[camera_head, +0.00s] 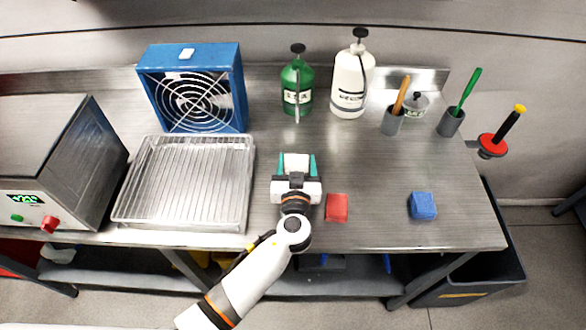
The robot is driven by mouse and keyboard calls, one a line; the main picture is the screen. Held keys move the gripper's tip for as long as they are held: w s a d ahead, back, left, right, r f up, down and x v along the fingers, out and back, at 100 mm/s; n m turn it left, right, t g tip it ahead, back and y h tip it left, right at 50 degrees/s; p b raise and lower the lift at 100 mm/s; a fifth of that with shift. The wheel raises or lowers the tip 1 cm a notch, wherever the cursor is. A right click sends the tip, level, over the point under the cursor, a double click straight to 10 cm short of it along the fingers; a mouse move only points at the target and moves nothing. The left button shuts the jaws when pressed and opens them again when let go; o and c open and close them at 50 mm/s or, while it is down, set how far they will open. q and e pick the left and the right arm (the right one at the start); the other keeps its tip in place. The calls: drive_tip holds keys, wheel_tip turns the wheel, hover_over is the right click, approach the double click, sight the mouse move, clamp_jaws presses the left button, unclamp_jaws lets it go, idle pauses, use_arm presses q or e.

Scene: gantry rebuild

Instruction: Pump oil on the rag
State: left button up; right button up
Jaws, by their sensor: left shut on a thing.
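My left gripper (297,160) is over the middle of the bench, shut on a pale, whitish thing (296,161) between its teal fingers. The gripper hides most of that thing, and I cannot tell for sure what it is. A green bottle with a black pump top (291,77) stands upright beyond the gripper, apart from it. A white bottle with a black pump top (352,75) stands to its right. A red folded piece (337,208), perhaps a rag, lies just right of the gripper. A blue block-like piece (423,206) lies farther right. My right gripper is out of view.
A wire rack on a metal tray (183,185) and a blue fan box (192,90) are on the left, near a grey machine (50,160). Grey cups (392,121) with handled tools and a small lidded pot (416,103) stand back right. The front right is mostly clear.

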use_arm(q)
drive_tip(key=shift+w+f, duration=0.2)
drive_tip(key=shift+w, duration=1.55)
drive_tip(key=shift+w+f, duration=0.15)
drive_tip(key=shift+w, duration=1.65)
drive_tip(key=shift+w+f, duration=0.2)
drive_tip(key=shift+w, duration=1.55)
